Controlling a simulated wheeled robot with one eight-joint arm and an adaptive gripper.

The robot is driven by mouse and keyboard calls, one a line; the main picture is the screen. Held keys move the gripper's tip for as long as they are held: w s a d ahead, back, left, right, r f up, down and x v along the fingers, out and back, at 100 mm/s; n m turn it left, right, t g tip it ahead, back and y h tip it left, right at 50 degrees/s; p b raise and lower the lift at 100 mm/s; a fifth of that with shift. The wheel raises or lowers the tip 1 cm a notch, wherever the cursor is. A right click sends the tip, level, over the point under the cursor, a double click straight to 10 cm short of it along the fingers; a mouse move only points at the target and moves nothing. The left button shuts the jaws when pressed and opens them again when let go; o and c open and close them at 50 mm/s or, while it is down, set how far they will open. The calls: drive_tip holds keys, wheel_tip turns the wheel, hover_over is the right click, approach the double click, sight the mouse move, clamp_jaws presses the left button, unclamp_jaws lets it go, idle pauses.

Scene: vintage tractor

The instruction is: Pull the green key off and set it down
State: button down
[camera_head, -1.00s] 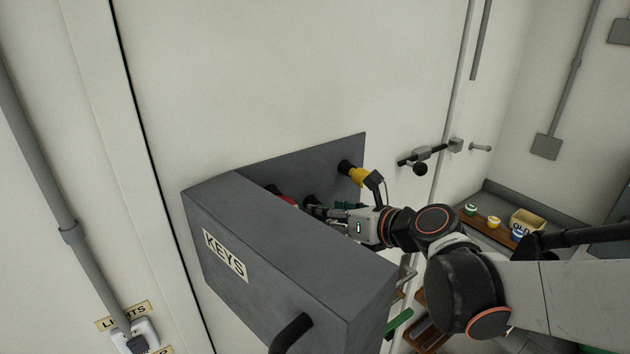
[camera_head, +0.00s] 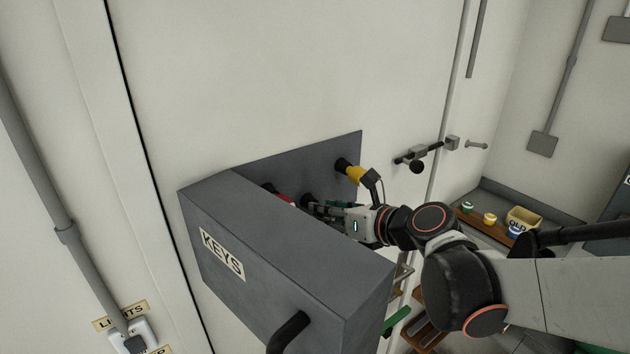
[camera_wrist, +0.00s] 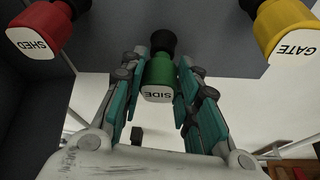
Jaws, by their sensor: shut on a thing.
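The green key (camera_wrist: 159,73), its white end marked SIDE, sits between the fingers of my gripper (camera_wrist: 161,86) in the wrist view. My gripper is shut on it. A black round peg or holder (camera_wrist: 163,42) is at the key's far end, and the two appear to touch. In the head view my gripper (camera_head: 318,209) reaches into the open grey key cabinet (camera_head: 200,225), labelled KEYS. The green key is mostly hidden there by the fingers and the cabinet door.
A red key (camera_wrist: 35,28) marked SHED and a yellow key (camera_wrist: 283,25) marked GATE hang on either side of my gripper. The cabinet door stands open close to my arm.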

drive_tip(key=shift+s+d, duration=0.65)
drive_tip(key=shift+s, duration=0.3)
drive_tip(key=shift+s+d, duration=0.1)
drive_tip(key=shift+s, duration=0.05)
drive_tip(key=shift+s+d, duration=0.2)
drive_tip(key=shift+s, duration=0.1)
drive_tip(key=shift+s+d+p, duration=0.3)
drive_tip(key=shift+s+d, duration=0.05)
drive_tip(key=shift+s, duration=0.15)
drive_tip(key=s+d, duration=0.2)
drive_tip(key=s, duration=0.1)
drive_tip(key=shift+s+p, duration=0.1)
drive_tip(key=shift+p, duration=0.25)
idle(0.4)
